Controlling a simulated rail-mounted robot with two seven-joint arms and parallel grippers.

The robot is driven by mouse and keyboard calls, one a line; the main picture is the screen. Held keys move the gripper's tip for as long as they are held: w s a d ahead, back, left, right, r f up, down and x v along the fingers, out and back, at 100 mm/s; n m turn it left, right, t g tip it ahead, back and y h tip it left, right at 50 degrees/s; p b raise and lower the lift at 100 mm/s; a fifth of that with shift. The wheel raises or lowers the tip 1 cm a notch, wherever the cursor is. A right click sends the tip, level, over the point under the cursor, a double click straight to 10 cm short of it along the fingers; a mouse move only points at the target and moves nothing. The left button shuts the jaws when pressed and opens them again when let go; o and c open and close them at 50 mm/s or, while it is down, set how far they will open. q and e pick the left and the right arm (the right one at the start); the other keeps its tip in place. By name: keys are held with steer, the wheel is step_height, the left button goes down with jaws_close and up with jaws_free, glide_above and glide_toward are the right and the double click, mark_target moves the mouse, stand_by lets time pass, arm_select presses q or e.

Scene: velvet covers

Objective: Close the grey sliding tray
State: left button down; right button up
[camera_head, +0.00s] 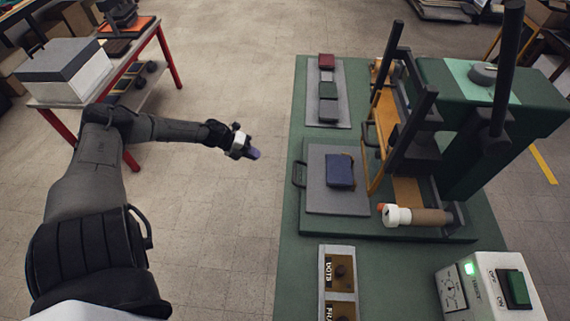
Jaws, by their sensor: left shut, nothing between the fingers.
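The grey sliding tray (325,200) lies flat on the green bench, pulled out to the left of the green press. Its dark handle (299,174) is on its left edge. A dark blue velvet cover (340,171) lies on the tray. My left gripper (254,154) is shut and empty, with bluish fingertips. It is in the air to the left of the bench, apart from the handle. My right gripper is not in view.
The green press (440,85) with dark posts stands right of the tray. A grey board (328,112) with red and green covers lies behind it. A control box (490,285) is front right. A red-legged table (70,92) stands far left.

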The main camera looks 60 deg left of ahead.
arm_select(q)
steer(key=shift+w+d+r+b+x, duration=0.15)
steer(key=shift+w+r+b+x, duration=0.2)
steer(key=shift+x, duration=1.65)
steer(key=shift+w+d+r+b+x, duration=0.15)
steer(key=shift+r+b+x, duration=0.25)
steer(key=shift+x, duration=1.6)
steer(key=shift+w+d+r+b+x, duration=0.25)
steer(key=shift+r+x, duration=0.2)
steer(key=shift+x, duration=1.6)
steer(key=shift+a, duration=0.1)
steer(key=shift+w, duration=0.1)
